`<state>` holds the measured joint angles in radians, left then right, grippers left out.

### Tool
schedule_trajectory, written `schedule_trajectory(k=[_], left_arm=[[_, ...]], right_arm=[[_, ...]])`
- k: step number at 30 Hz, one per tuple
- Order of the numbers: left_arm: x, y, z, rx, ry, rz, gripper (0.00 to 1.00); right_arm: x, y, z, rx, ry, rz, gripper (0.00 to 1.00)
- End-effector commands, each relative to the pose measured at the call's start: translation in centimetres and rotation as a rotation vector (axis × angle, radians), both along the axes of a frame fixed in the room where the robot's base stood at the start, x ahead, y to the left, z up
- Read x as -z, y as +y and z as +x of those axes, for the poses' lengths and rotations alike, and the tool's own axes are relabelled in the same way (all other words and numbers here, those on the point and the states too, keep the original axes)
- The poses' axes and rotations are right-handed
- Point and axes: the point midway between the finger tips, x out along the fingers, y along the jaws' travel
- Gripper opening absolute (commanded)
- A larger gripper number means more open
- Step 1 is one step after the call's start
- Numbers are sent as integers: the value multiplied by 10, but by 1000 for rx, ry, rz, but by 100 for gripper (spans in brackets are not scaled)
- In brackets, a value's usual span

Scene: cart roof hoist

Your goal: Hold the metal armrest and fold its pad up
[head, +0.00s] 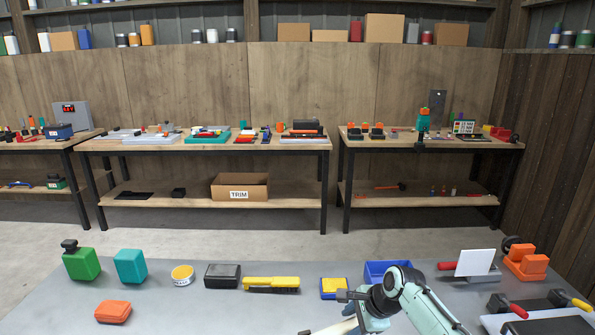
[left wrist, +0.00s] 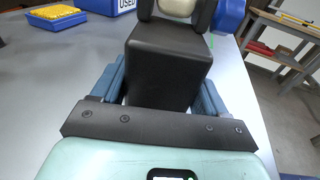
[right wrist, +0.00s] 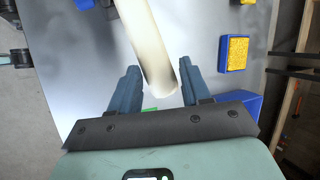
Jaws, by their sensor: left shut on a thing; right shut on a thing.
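The armrest shows in the left wrist view as a dark tapered block (left wrist: 168,62) with two upright ears. A cream piece between the ears looks like part of its pad (left wrist: 177,7). My left gripper (left wrist: 165,90) is shut on the block, one blue finger on each side. In the right wrist view the pad is a long cream bar (right wrist: 146,40) with a rounded end. My right gripper (right wrist: 157,85) is shut on it near that end, though the contact is hard to see.
The grey table (head: 230,315) carries a yellow sponge in a blue tray (head: 334,288), a blue bin (head: 378,271), a yellow tool (head: 271,284) and a black box (head: 222,276). Red-handled tools and an orange part (head: 526,262) lie at the right. Workbenches stand behind.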

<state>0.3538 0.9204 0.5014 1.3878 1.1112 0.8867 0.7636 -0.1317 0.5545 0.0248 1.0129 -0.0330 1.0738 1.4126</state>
Motion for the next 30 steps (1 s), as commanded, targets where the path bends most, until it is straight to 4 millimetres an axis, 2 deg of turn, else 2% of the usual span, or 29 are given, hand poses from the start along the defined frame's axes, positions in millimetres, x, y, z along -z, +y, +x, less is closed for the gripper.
schedule_trajectory(k=[9,22,30], left_arm=[[1,-1,-1,3,1,1,44],[1,-1,-1,4,2,1,44],[1,-1,-1,4,2,1,44]], right_arm=[[-14,4,0,2,-6,4,35],[-15,5,0,2,-5,3,34],[-24,9,-1,0,-7,3,34]])
